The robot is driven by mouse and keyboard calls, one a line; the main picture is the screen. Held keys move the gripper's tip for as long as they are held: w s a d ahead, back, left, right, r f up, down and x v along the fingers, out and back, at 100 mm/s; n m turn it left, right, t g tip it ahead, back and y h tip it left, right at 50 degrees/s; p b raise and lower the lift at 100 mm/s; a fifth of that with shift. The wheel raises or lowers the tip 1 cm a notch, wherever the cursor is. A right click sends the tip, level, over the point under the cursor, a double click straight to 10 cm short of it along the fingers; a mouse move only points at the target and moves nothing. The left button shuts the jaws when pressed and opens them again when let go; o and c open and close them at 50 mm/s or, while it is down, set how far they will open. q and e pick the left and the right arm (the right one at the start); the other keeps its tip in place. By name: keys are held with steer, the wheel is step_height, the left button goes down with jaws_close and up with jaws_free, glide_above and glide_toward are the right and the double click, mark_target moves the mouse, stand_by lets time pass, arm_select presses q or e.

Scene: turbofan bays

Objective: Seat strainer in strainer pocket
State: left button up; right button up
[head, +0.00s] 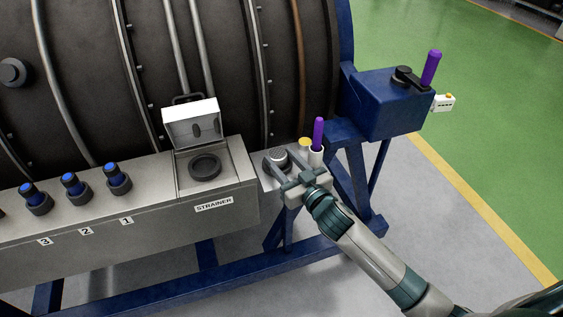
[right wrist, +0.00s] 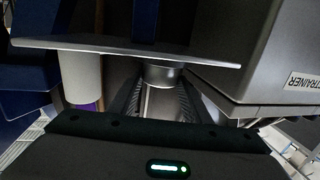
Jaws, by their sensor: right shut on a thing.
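The strainer (head: 277,157) is a short grey cylinder with a perforated top, at a small side shelf right of the strainer box. My right gripper (head: 288,176) is shut on it. In the right wrist view, the strainer's metal body (right wrist: 162,98) is between the two dark fingers and meets the shelf plate; I cannot tell whether it still rests there. The strainer pocket (head: 205,167) is a dark round ring in the box top, left of my gripper. Its hinged lid (head: 191,123) stands open behind it. My left gripper is not in view.
A white tube with a purple-handled tool (head: 318,135) and a yellow round piece (head: 305,145) are close behind my right gripper. Several blue-capped plugs (head: 117,177) line the left ledge. A blue box (head: 390,103) with another purple handle stands at right.

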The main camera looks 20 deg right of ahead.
mark_target(282, 164)
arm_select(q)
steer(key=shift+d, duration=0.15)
arm_select(e)
step_height(282, 164, up, 9)
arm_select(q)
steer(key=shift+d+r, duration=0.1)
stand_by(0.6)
